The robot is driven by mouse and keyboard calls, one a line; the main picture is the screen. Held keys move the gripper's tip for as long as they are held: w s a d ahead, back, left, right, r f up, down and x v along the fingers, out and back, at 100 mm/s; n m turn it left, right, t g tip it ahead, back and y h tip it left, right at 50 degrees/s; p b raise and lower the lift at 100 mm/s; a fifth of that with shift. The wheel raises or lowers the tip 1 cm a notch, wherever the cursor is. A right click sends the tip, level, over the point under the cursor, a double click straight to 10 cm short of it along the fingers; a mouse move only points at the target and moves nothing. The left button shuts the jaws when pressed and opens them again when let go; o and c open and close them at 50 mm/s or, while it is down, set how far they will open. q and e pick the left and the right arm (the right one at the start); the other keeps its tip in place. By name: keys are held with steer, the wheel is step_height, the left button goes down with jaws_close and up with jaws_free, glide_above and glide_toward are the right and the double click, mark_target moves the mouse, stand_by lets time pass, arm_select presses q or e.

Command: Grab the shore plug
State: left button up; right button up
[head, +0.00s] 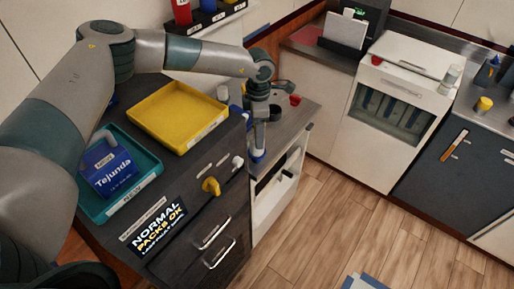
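No thing in view is readably marked as the shore plug. A yellow plug-like fitting (210,186) sits on the dark cabinet front, beside a white knob (237,161). Another small yellow piece (484,104) stands on the far right counter; I cannot tell which, if either, is the shore plug. My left arm reaches in from the left across the top. My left gripper (257,155) points down by the cabinet's right edge, up and to the right of the yellow fitting and apart from it. Its fingers are too small to read. My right gripper is out of view.
A yellow tray (178,112) and a teal tray (149,187) holding a blue box (108,168) are on the cabinet top. A small red item (295,100) lies behind my gripper. The wooden floor is mostly clear.

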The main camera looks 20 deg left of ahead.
arm_select(q)
steer(key=shift+s+a+f+p, duration=0.1)
steer(key=shift+s+f+p, duration=0.15)
steer(key=shift+f+p, duration=1.6)
steer(key=shift+f, duration=0.7)
steer(key=c, duration=1.5)
steer(key=shift+o, duration=0.2)
steer(key=shift+w+r, duration=0.1)
